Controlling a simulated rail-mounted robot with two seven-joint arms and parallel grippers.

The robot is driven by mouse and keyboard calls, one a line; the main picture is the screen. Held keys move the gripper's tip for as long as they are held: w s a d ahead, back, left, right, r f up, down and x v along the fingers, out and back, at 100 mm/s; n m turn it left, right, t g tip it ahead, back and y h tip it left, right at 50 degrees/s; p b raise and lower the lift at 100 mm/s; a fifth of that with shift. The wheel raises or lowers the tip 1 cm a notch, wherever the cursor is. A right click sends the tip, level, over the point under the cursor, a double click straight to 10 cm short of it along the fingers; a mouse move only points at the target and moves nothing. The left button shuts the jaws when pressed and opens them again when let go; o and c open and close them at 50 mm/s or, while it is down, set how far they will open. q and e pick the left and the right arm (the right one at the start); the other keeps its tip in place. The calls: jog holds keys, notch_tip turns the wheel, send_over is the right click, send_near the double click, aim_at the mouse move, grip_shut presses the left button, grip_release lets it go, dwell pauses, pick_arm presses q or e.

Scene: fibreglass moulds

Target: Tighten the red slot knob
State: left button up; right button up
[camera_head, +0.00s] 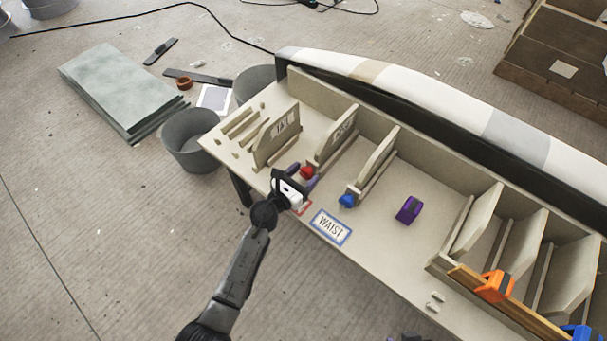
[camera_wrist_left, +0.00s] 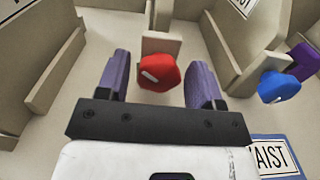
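The red slot knob (camera_head: 307,172) sits at the front end of a slot on the beige bench, beside an upright panel. In the left wrist view the red knob (camera_wrist_left: 159,72) has a white mark on its face and lies between the two purple fingers. My left gripper (camera_head: 309,178) is open, with one finger on each side of the knob and a visible gap to each. In the left wrist view the left gripper (camera_wrist_left: 160,82) shows the same gaps. My right gripper is not in view.
A blue knob (camera_head: 347,201) is at the neighbouring slot, right of the red one. A purple clamp (camera_head: 409,209) lies on the bench, with an orange clamp (camera_head: 494,286) farther right. A WAIST label (camera_head: 330,227) lies near the front edge. Upright panels flank the slots.

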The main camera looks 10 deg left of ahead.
pick_arm(q)
jog(key=c, duration=0.7)
jog(key=m+b, duration=0.1)
jog(key=m, duration=0.2)
jog(key=shift+f, duration=0.1)
jog(key=shift+m, duration=1.7)
jog(key=shift+d, duration=0.1)
jog(key=shift+m, duration=0.3)
jog(key=o, duration=0.9)
